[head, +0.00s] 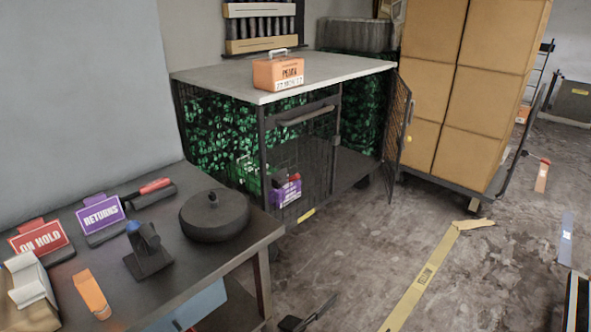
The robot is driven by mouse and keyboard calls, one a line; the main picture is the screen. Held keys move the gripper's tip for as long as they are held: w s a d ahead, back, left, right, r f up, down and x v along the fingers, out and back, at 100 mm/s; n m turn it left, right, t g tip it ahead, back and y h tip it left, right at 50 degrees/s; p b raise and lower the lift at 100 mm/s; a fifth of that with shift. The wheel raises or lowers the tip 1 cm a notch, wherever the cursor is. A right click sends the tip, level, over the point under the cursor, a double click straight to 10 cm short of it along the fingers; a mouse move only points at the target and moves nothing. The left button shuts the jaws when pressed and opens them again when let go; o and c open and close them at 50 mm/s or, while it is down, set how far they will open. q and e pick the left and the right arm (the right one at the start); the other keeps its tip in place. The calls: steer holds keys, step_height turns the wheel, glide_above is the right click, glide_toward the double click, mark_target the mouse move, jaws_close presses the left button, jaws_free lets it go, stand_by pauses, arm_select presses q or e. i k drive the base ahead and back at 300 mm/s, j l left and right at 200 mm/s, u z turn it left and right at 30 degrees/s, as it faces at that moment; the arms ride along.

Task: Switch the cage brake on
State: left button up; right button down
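The cage (322,106) stands at the middle back, with dark wire sides, a grey top and green leafy panels behind the mesh. Its right door (397,130) hangs open. Neither of my grippers is clearly in view.
A dark table (180,275) at left holds signs, a round black pot (214,215) and small tools. An orange box (278,72) sits on the cage top. Stacked cartons (470,80) stand at right. An unclear dark object (310,316) is at the bottom edge. The middle floor is open.

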mark_target(294, 179)
steer(key=i+l+z, duration=0.45)
steer(key=l, duration=0.3)
steer(key=i+l+z, duration=0.35)
steer(key=l+z, duration=0.15)
steer(key=l, duration=0.2)
steer(key=i+l+z, duration=0.45)
steer(key=i+u, duration=0.4)
steer(key=i, duration=0.2)
steer(key=i+l+u, duration=0.35)
steer(key=i, duration=0.2)
steer(key=i+j+u, duration=0.2)
steer(key=i+u, duration=0.75)
steer(key=i+l+u, duration=0.1)
steer(key=i+u, duration=0.2)
steer(key=u, duration=0.15)
steer(key=i+l+u, duration=0.25)
steer(key=i+u, duration=0.2)
steer(key=i+l+u, duration=0.1)
steer(key=i+u, duration=0.25)
steer(key=u, duration=0.15)
steer(key=i+l+u, duration=0.2)
steer(key=i+u, duration=0.25)
steer(key=k, duration=0.05)
